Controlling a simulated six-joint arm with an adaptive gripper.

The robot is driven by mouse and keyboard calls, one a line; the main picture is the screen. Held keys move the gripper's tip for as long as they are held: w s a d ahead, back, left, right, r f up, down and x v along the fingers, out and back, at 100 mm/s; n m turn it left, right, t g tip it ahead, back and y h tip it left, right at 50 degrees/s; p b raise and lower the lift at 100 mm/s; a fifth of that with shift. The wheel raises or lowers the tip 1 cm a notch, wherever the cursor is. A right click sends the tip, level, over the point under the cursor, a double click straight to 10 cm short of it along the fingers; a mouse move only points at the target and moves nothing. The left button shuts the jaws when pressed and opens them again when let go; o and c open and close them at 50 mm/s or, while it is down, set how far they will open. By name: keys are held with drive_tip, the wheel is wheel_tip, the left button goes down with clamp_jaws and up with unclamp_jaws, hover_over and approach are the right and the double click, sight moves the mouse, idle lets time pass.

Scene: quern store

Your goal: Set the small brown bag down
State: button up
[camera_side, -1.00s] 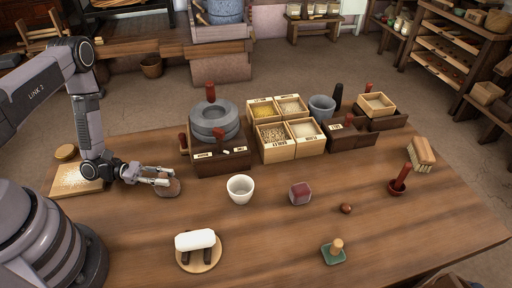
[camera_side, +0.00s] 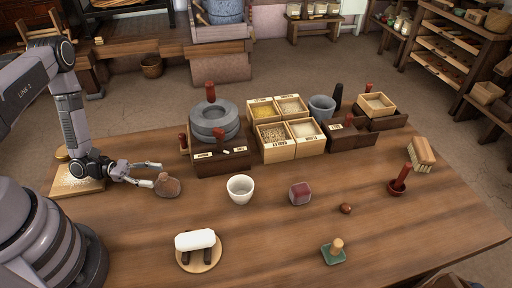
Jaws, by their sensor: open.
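The small brown bag (camera_side: 167,187) rests upright on the wooden table, left of the white cup. My gripper (camera_side: 155,174) is just left of the bag with its fingers spread apart. The fingertips are close to the bag's left side. I cannot tell whether one of them still touches it. Nothing shows between the fingers.
A stone quern (camera_side: 213,119) on a dark wooden stand is behind the bag. A white cup (camera_side: 240,188) stands to its right. A white roll on a round board (camera_side: 197,247) lies in front. A light board (camera_side: 77,180) lies to the left.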

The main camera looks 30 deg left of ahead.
drive_tip(key=v, duration=0.8)
drive_tip(key=shift+a+r, duration=0.1)
drive_tip(key=shift+a, duration=0.1)
wheel_tip(320, 180, up, 20)
drive_tip(key=d+m+g+y, duration=0.3)
drive_tip(key=m+g+y, duration=0.4)
drive_tip(key=m+g, duration=0.45)
drive_tip(key=s+d+r+m+t+y, duration=0.1)
drive_tip(key=s+r+m+t+y, duration=0.3)
drive_tip(key=r, duration=0.4)
drive_tip(key=s+d+r+m+t+y, duration=0.2)
drive_tip(key=s+r+m+t+y, duration=0.3)
drive_tip(key=r, duration=0.4)
drive_tip(key=shift+s+d+m+t+y, duration=0.3)
drive_tip(key=shift+m+t, duration=0.25)
drive_tip(key=shift+m, duration=0.5)
